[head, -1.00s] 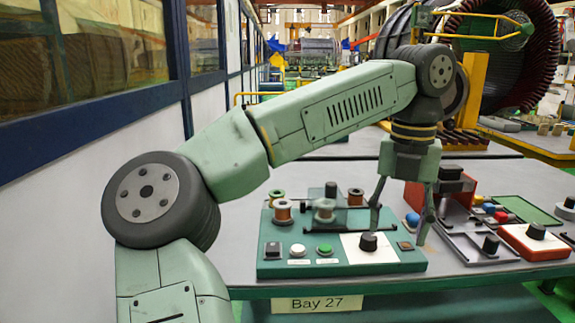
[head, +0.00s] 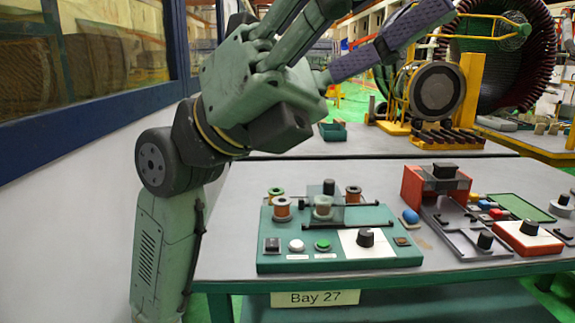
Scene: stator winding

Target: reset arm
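My gripper (head: 345,40) is raised close to the camera at the top middle of the head view. Its green palm and links face the camera, and one finger with a purple textured pad points up and right. The other finger's links run up out of the frame, so its tip is hidden. The fingers look spread, with nothing visible between them. My arm is folded upright at the left, clear of the bench. The green control panel (head: 300,254) lies on the bench below and holds a black knob (head: 365,238) on a white plate.
The panel carries copper spools, a white button (head: 296,246) and a green button (head: 322,245). To its right are a red block (head: 411,190), a grey tray (head: 455,232) and a red box with a knob (head: 530,239). A wall with windows stands close at the left.

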